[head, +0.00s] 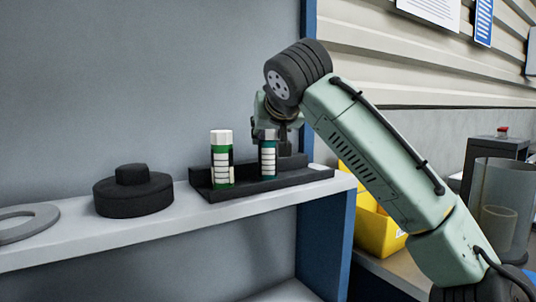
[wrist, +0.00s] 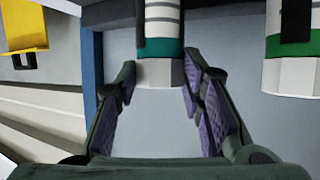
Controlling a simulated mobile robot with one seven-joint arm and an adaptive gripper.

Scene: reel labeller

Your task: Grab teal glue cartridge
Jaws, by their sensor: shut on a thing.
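The teal glue cartridge (head: 268,161) stands upright in a black tray on the shelf, with a white striped label and a pale grey cap. In the wrist view the teal cartridge (wrist: 160,48) lies between the two purple-padded fingers of my gripper (wrist: 160,78), which is shut on it near the cap end. In the head view my gripper (head: 276,121) is at the cartridge's top, partly hidden by my arm. The cartridge's lower end is cut off in the wrist view.
A green cartridge (head: 221,162) with a white cap stands close to the left in the tray (head: 310,176). A black round part (head: 133,194) and a grey ring (head: 25,222) lie farther left on the shelf (head: 90,236). A yellow bin (head: 378,232) is at right below.

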